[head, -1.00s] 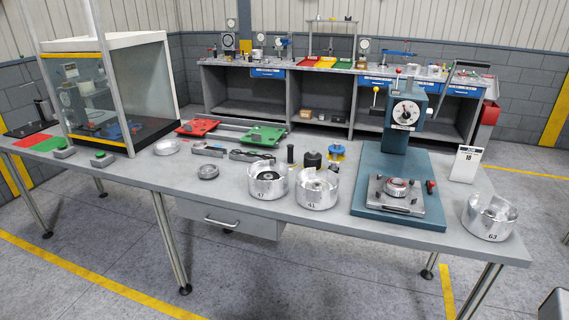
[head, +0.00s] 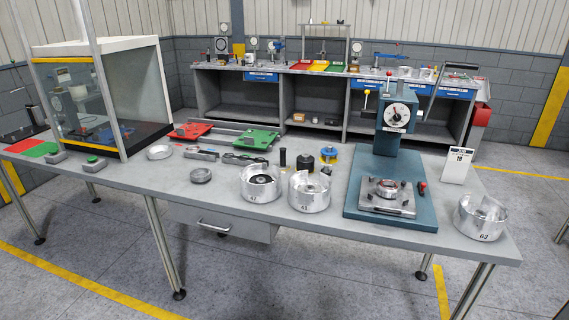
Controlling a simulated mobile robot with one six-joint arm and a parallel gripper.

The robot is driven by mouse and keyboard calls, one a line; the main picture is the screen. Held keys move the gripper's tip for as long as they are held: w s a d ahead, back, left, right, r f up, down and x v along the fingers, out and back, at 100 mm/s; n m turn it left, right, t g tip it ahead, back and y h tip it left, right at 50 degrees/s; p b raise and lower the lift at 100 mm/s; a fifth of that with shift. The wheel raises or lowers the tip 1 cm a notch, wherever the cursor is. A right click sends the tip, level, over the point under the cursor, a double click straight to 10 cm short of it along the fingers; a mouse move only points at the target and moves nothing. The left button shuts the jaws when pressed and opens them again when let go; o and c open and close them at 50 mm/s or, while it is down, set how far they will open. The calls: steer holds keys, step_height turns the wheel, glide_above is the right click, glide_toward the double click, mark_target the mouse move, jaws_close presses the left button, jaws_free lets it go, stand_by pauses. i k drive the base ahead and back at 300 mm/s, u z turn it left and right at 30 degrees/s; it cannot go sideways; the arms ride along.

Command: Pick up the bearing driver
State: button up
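I cannot tell for certain which thing is the bearing driver. A slim black upright cylinder (head: 283,158) stands on the grey workbench (head: 130,188), behind the silver cups. A wider black round piece with a small top (head: 305,162) stands just right of it. A blue and yellow round piece (head: 329,154) stands further right. My gripper is not in view.
Silver cups marked with numbers stand along the front: one left (head: 261,183), one middle (head: 309,190), one right (head: 481,216). A teal press (head: 398,125) stands right of centre. A glass-fronted cabinet (head: 100,95) fills the left end. Bare bench lies at front left.

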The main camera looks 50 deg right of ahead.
mark_target(283, 165)
steer(key=z, duration=0.05)
steer(key=i, duration=0.9)
steer(key=u, duration=0.05)
